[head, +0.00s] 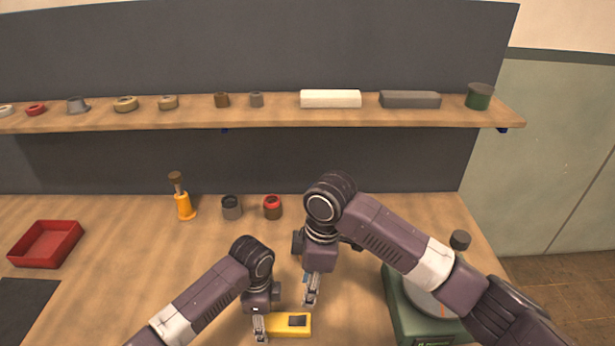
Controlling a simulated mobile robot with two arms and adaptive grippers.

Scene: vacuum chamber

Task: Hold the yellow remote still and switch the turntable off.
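The yellow remote (276,329) lies on the bench at the bottom middle, with a dark patch on its right part. My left gripper (262,328) is at the remote's left end, with a finger against its near side; the far finger is mostly hidden, and it appears shut on the remote. My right gripper (309,299) points down just behind and above the remote's right end, its fingers close together with nothing seen between them. The turntable (405,318) is a green box with a grey disc at the lower right, partly covered by my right arm.
A red tray (47,244) and a dark mat (25,305) lie at the left. An orange tool (184,206), a grey ring (232,207) and a red-topped part (272,207) stand at the back. A shelf (260,117) holds several parts. The left-middle bench is clear.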

